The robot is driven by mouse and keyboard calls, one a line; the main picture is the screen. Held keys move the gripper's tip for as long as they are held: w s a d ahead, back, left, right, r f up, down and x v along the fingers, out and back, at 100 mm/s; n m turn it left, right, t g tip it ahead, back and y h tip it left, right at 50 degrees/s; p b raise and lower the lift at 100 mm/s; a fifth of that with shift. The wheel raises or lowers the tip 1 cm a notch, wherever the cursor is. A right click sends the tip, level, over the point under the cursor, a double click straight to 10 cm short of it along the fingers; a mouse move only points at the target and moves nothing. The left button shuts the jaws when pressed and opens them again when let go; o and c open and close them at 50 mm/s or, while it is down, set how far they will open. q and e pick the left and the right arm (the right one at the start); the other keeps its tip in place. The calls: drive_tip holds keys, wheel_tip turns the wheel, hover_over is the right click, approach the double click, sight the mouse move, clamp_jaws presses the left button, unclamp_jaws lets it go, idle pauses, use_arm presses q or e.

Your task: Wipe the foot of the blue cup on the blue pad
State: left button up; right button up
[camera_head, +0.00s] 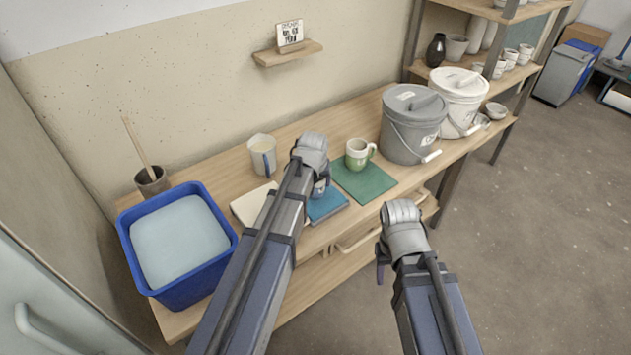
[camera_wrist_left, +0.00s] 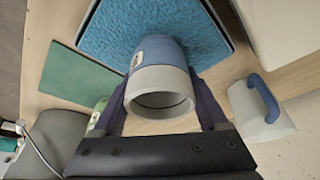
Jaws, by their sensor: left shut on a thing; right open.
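The blue cup (camera_wrist_left: 162,52) has a blue body and a pale grey rim, which faces the left wrist camera. In that view its far end is over the blue pad (camera_wrist_left: 100,35); I cannot tell whether the foot touches it. My left gripper (camera_wrist_left: 166,88) is shut on the cup, one finger on each side. In the head view the cup (camera_head: 321,187) is mostly hidden by my left gripper (camera_head: 318,178), above the blue pad (camera_head: 328,206). My right gripper (camera_head: 382,262) is open and empty, in front of the table's edge.
A green pad (camera_head: 374,189) with a green cup (camera_head: 358,156) lies right of the blue pad. A pale pad (camera_head: 246,207), a jug (camera_head: 260,152) and a blue basin (camera_head: 160,291) are left. Grey (camera_head: 405,135) and white (camera_head: 455,105) buckets stand at the right.

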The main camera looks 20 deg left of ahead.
sight(323, 188)
use_arm(q)
drive_tip(key=shift+f, duration=0.25)
drive_tip(key=shift+w+a, duration=1.1)
drive_tip(key=shift+a, duration=0.3)
drive_tip(key=shift+s+d, duration=1.15)
drive_tip(key=shift+d, duration=0.3)
drive_tip(key=shift+s+d, duration=1.15)
drive_tip(key=shift+d, duration=0.25)
drive_tip(key=shift+w+a, duration=1.15)
drive_tip(key=shift+a, duration=0.3)
drive_tip(key=shift+w+a, duration=1.15)
drive_tip(key=shift+a, duration=0.25)
drive_tip(key=shift+s+d, duration=1.1)
drive_tip(key=shift+d, duration=0.3)
drive_tip(key=shift+s+d, duration=1.1)
drive_tip(key=shift+d, duration=0.3)
drive_tip(key=shift+w+a, duration=0.1)
